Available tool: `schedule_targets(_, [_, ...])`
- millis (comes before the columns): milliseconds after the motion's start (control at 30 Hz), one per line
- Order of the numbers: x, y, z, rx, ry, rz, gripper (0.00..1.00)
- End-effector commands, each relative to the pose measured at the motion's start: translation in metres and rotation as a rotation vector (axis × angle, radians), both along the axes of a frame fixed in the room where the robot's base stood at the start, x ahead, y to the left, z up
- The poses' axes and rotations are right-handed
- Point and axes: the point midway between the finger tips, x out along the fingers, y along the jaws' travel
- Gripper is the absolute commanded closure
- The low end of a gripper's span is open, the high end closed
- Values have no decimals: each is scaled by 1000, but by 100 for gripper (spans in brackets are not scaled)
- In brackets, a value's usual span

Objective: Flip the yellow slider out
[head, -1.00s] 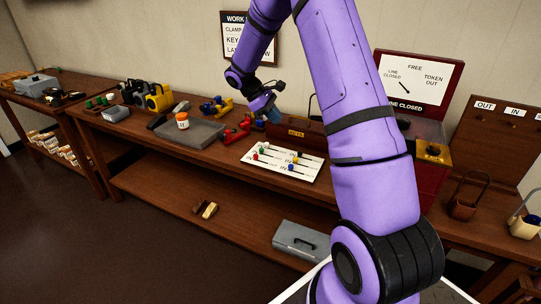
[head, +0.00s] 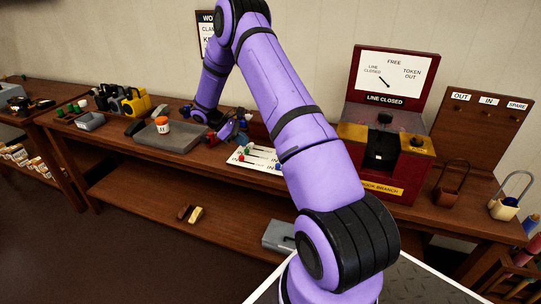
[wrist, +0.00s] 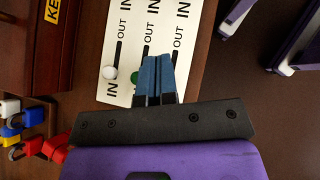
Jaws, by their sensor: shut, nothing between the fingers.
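The white slider panel (head: 240,158) lies on the bench, partly hidden behind my arm in the head view. It fills the upper middle of the wrist view (wrist: 190,22), with dark slots and IN and OUT labels. A green knob (wrist: 134,77) shows partly beside my fingers. The yellow slider cannot be made out in either current view. My gripper (wrist: 152,62) is shut and empty, its blue fingertips over the panel, covering part of a slot; its height above it is unclear.
Padlocks (wrist: 12,108) lie left of my gripper, below the wooden key box (wrist: 22,75). A grey tray (head: 190,146) holds an orange-and-white jar (head: 162,125). The red LINE CLOSED box (head: 420,172) stands right of my arm.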

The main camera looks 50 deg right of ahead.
Motion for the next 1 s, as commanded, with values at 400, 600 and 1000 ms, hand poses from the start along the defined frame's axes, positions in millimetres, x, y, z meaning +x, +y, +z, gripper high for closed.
schedule_targets(400, [-28,-23,-32,2,3,-2,100])
schedule_targets(600, [-49,-41,-57,1,2,-3,100])
schedule_targets(1000, [-84,-71,-67,1,-1,-1,100])
